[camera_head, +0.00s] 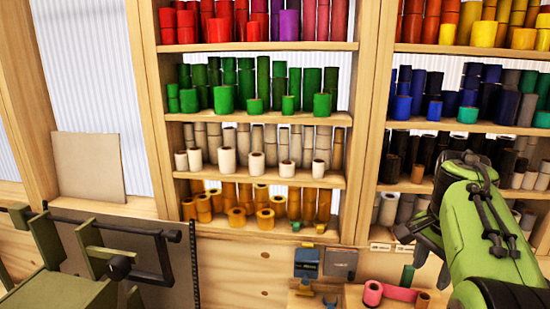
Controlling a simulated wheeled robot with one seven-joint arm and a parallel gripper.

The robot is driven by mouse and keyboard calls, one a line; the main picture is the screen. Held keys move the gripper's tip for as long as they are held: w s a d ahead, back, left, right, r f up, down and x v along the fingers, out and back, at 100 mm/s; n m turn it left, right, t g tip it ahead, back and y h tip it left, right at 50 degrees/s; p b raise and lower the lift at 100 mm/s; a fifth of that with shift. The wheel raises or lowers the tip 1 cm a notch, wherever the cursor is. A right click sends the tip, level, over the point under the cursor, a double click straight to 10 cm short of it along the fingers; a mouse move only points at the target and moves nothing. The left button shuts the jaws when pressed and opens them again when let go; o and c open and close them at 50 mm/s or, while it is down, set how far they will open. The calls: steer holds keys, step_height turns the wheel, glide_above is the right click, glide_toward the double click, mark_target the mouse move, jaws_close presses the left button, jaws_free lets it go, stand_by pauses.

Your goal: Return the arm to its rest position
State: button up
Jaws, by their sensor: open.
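My green and black arm (482,225) rises at the right and bends at a dark joint in front of the right-hand shelves. My gripper (431,268) shows as dark parts at the left of the arm, pointing down above the low wooden surface. It is open, and I see nothing held in it. Part of it is hidden behind the green arm link.
Wooden shelves (262,118) full of coloured foil rolls fill the back. A pink roll (373,293) lies on the low surface below the gripper. A blue device (307,262) is at the shelf base. A green machine (65,265) stands at the left.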

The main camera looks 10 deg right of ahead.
steer(key=s+a+f+n+t+b, duration=0.2)
steer(key=s+a+f+n, duration=0.4)
steer(key=a, duration=0.4)
steer(key=s+a+f+n+t+y+b, duration=0.1)
steer(key=s+a+f+n+t+b, duration=0.1)
steer(key=s+a+f+n, duration=0.5)
steer(key=s+a+n+b, duration=0.1)
steer(key=s+a+n, duration=0.1)
steer(key=s+a, duration=0.1)
steer(key=shift+s+a+f+b, duration=0.15)
steer(key=shift+a+f+b, duration=0.1)
steer(key=shift+f+b, duration=0.1)
steer(key=shift+r, duration=0.1)
stand_by(0.4)
